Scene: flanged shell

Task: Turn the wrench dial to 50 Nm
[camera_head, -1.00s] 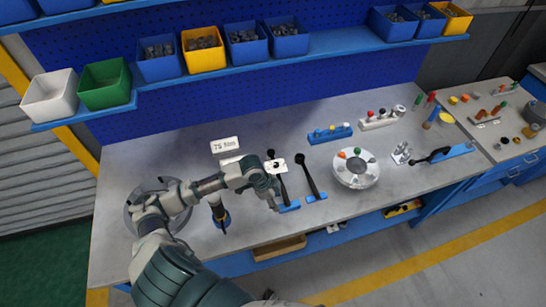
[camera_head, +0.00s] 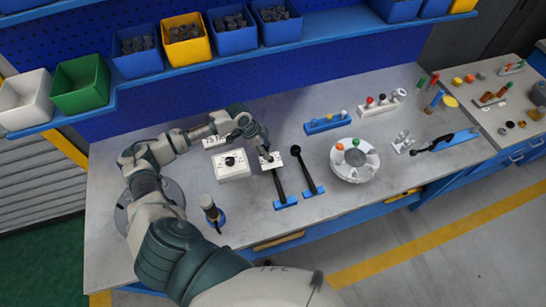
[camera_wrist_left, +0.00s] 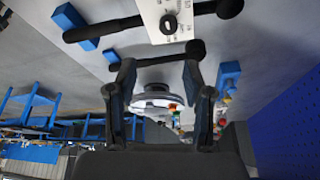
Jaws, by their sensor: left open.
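A white box with a black knob (camera_head: 232,165) stands to the left, below a sign reading about "75 Nm" (camera_head: 214,142). My left gripper (camera_head: 268,156) is open over the white plate and partly hides it. In the left wrist view the open fingers (camera_wrist_left: 160,75) point past the marked white plate (camera_wrist_left: 166,18); nothing is held. The dial's setting is unreadable.
A dark tool in a blue-based stand (camera_head: 212,212) is near the front edge. A round white tray (camera_head: 355,174) with coloured pegs is to the right. Shelf bins overhang the back. Bare bench lies front left.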

